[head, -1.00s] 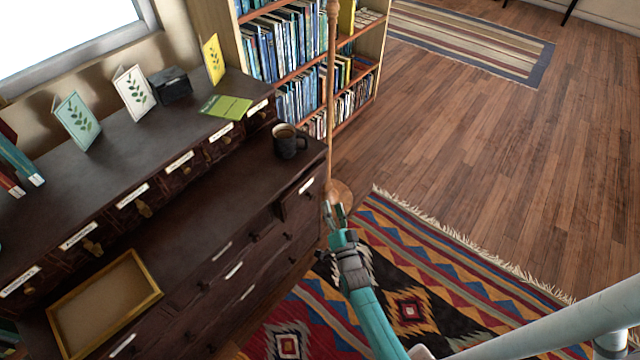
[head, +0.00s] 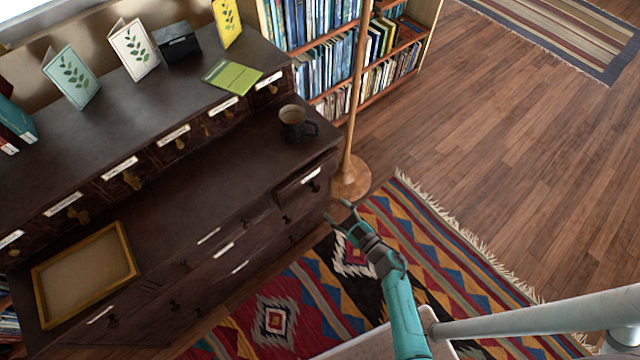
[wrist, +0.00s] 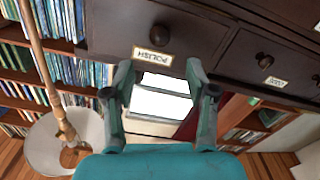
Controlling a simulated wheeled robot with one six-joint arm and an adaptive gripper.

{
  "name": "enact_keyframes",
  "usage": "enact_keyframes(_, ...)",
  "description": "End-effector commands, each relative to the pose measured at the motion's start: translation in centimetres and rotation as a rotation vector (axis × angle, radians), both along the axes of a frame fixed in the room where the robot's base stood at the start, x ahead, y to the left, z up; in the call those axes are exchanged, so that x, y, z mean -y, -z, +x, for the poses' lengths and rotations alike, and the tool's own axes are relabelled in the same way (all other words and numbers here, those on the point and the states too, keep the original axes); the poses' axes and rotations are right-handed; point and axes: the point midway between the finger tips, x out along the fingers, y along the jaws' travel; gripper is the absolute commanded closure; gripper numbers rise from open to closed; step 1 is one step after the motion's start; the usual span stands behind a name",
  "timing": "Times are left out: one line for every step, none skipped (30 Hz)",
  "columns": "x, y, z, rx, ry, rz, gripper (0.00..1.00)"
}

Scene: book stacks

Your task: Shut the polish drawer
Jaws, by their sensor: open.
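The polish drawer (head: 306,187) is at the right end of the dark wooden cabinet, in its upper row of large drawers. It stands out a little past the fronts around it. In the wrist view its label (wrist: 152,56) reads POLISH upside down, beside a dark round knob (wrist: 160,35). My teal gripper (head: 345,213) is open and empty, in front of the drawer and to its right in the head view. In the wrist view my gripper (wrist: 158,78) has its fingers apart just below the label. I cannot tell whether they touch the drawer.
A dark mug (head: 293,126) stands on the cabinet ledge above the drawer. A wooden pole on a round base (head: 350,180) stands by the cabinet's right end, near my gripper. A framed tray (head: 85,272) lies on the ledge. A patterned rug (head: 430,235) covers the floor.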

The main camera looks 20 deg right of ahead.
Motion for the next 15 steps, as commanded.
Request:
enact_keyframes(-0.3,-0.1,0.7,0.001,-0.003,-0.001,0.43)
enact_keyframes(-0.4,-0.1,1.1,0.001,-0.003,-0.001,0.43)
enact_keyframes(-0.6,-0.1,1.7,0.002,-0.004,0.001,0.43)
enact_keyframes(-0.8,-0.1,2.2,0.002,-0.005,0.0,0.43)
enact_keyframes(-0.9,-0.1,2.8,0.002,-0.004,0.0,0.43)
enact_keyframes(-1.2,-0.1,3.4,0.002,-0.004,0.001,0.43)
enact_keyframes(-1.4,-0.1,4.0,0.002,-0.004,0.002,0.43)
enact_keyframes(-1.5,-0.1,4.5,0.002,-0.003,0.001,0.43)
enact_keyframes(-1.8,-0.1,5.2,0.002,-0.004,0.001,0.43)
enact_keyframes(-1.9,-0.1,5.7,0.002,-0.003,0.002,0.43)
enact_keyframes(-2.0,-0.1,6.2,0.002,-0.002,0.002,0.43)
enact_keyframes(-2.2,-0.1,6.7,0.001,-0.003,0.001,0.43)
enact_keyframes(-2.4,-0.1,7.1,0.001,-0.003,0.001,0.43)
enact_keyframes(-2.5,-0.1,7.5,0.002,-0.002,0.002,0.43)
enact_keyframes(-2.6,-0.1,8.0,0.001,-0.001,0.002,0.43)
